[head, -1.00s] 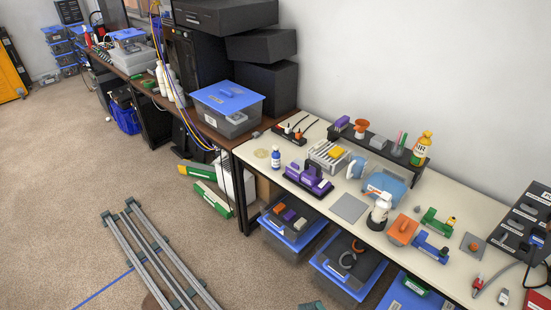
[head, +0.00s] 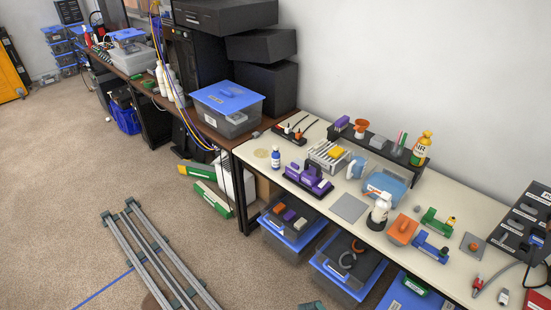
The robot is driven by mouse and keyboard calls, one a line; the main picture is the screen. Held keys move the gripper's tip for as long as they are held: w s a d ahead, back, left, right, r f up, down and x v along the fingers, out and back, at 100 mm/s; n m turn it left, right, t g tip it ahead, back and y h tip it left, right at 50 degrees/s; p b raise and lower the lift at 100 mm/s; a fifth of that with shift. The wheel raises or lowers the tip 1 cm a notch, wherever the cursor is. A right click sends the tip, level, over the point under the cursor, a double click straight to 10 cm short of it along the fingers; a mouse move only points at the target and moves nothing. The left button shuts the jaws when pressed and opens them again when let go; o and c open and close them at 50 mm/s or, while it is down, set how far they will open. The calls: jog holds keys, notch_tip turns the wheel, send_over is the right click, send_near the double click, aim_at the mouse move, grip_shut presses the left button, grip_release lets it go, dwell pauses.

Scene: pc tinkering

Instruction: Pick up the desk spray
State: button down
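No label that I can read says desk spray. A yellow bottle with an orange top (head: 421,149) stands at the back shelf's right end. A small blue bottle with a white cap (head: 275,158) stands near the bench's left end. My gripper is not in view, and nothing is seen touching these bottles.
A purple tool (head: 307,179), a grey square plate (head: 349,208) and an orange-and-blue tool (head: 403,229) crowd the bench around the white bottle. Blue-lidded bins (head: 347,268) stand underneath. Metal rails (head: 150,252) lie on the carpet, which is mostly free at left.

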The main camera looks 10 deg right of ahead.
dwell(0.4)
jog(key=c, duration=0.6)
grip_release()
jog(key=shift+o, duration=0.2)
